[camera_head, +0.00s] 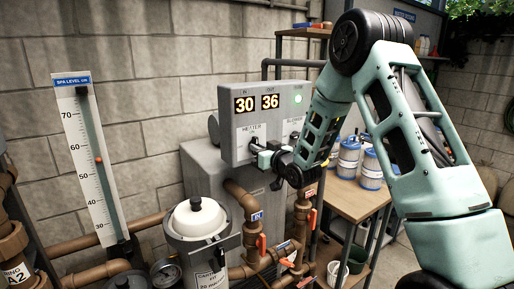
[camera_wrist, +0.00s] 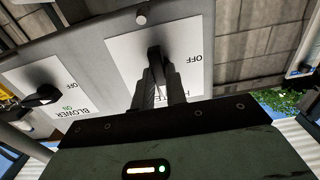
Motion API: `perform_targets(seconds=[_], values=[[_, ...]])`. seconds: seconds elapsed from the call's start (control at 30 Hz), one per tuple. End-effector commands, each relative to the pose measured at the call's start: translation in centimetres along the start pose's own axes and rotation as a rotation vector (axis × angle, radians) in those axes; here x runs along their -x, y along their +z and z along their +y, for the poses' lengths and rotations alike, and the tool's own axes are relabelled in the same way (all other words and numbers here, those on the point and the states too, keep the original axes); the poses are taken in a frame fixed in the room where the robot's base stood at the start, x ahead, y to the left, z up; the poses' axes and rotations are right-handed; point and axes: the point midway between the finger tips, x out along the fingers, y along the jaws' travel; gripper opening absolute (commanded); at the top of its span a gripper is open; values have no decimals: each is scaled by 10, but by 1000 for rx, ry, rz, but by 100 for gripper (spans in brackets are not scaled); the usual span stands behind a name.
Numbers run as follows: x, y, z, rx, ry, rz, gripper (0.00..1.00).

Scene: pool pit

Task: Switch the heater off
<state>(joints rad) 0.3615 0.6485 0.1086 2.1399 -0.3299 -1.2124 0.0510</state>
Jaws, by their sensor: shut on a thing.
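The grey control box (camera_head: 229,140) stands on a grey cabinet, with displays reading 30 and 36 and a lit green lamp. Its white heater plate (camera_head: 251,132) is partly hidden behind my gripper (camera_head: 264,156). In the wrist view, which is turned over, the heater plate (camera_wrist: 125,62) shows the word OFF beside a black lever (camera_wrist: 155,58). My gripper (camera_wrist: 158,95) is shut on this heater lever. The fingers hide part of the heater label, and no ON mark shows there. I cannot tell which setting the lever is at.
The blower plate (camera_wrist: 65,72) with its own black lever (camera_wrist: 45,94) is beside the heater plate. Below the box are brown pipes with orange valve handles (camera_head: 262,246) and a white-lidded canister (camera_head: 196,215).

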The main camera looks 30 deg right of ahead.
Motion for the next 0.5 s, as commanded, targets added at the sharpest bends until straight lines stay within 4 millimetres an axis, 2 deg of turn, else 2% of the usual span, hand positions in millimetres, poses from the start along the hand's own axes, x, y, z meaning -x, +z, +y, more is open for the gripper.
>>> perform_targets(seconds=[0.27,0.5], values=[[0,2,0,22,0,1,0],[0,4,-1,233,-1,5,0]])
